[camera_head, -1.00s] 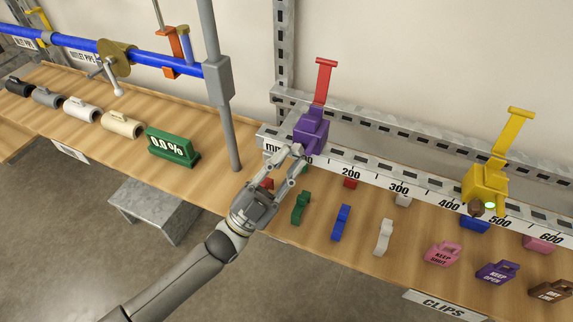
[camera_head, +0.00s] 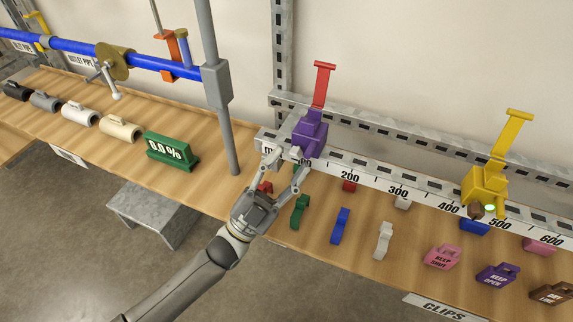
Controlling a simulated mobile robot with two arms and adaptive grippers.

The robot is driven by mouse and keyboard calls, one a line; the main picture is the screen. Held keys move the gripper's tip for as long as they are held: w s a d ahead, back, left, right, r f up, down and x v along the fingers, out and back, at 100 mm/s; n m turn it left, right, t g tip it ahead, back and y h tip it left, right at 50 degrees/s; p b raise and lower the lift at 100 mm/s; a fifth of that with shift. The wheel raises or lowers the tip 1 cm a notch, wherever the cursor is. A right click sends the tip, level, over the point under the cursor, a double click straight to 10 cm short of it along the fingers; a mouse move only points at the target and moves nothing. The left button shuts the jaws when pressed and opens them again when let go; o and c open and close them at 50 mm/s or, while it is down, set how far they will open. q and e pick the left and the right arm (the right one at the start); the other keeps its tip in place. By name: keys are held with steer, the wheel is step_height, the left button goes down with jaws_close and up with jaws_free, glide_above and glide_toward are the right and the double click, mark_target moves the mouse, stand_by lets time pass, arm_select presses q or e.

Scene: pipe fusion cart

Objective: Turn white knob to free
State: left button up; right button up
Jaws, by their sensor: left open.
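The purple clamp (camera_head: 311,136) with an upright red lever (camera_head: 322,84) sits on the ruled rail near the low end of its scale. A small pale part (camera_head: 296,153) at its lower front looks like the white knob, but it is small and partly covered by my fingers, so I cannot read its position. My left gripper (camera_head: 286,160) is open, with its spread fingers just in front of the clamp's lower left side. I cannot tell whether a finger touches the knob. My right gripper is not in view.
A yellow clamp (camera_head: 486,183) sits farther right on the rail. Several coloured clips, such as the green (camera_head: 300,211) and blue (camera_head: 341,225) ones, lie on the bench below. A grey post (camera_head: 226,120) and a green 0.0 % display (camera_head: 171,151) stand to the left.

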arm_select(q)
steer(key=v, duration=1.2)
